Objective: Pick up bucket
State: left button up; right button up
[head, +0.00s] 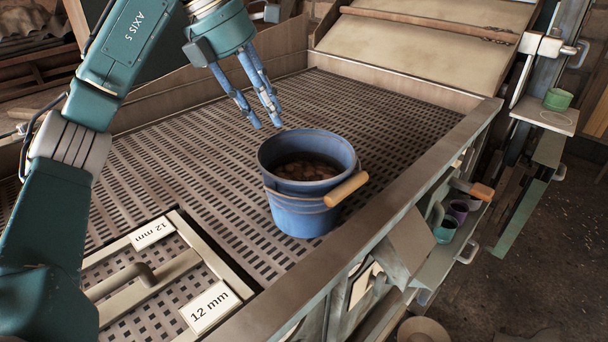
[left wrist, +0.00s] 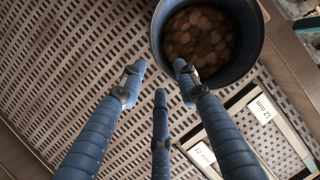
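A blue bucket (head: 306,210) stands upright on the perforated metal screen, near its front right edge. Brown round pieces lie inside it, and a wooden grip (head: 346,189) on its handle hangs at its right front side. My left gripper (head: 268,116) is above the screen, just behind and left of the bucket, with its blue fingers apart and empty. In the left wrist view the bucket (left wrist: 250,75) is at the top right, beyond the fingertips of my left gripper (left wrist: 160,85). The fingers look clear of the bucket, though one tip overlaps its rim in that view. My right gripper is not in view.
A framed screen panel with a handle (head: 145,275) and "12 mm" labels (head: 209,306) lies at the left front. A raised metal rim (head: 370,185) borders the screen on the right. Small cups (head: 446,230) sit on a shelf below it. The screen behind the bucket is clear.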

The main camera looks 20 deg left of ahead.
pick_arm(q)
send_over(285, 167)
jog(key=s+a, duration=0.2)
jog(key=a, duration=0.1)
jog(key=f, duration=0.6)
jog(key=shift+d+f, duration=0.15)
jog(key=shift+d, duration=0.05)
jog(key=x, duration=0.3)
jog(key=shift+w, duration=0.2)
jog(key=p+x, duration=0.1)
jog(key=x, duration=0.2)
jog(key=shift+w+f, duration=0.15)
jog(key=shift+f, duration=0.25)
jog(key=shift+w+d+f, duration=0.15)
jog(key=shift+w+f, duration=0.05)
jog(key=shift+f, duration=0.25)
jog(key=shift+s+r, duration=0.1)
grip_shut()
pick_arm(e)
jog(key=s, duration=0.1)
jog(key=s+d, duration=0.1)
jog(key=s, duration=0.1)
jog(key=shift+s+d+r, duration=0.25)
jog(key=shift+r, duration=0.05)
pick_arm(q)
jog(key=shift+r, duration=0.15)
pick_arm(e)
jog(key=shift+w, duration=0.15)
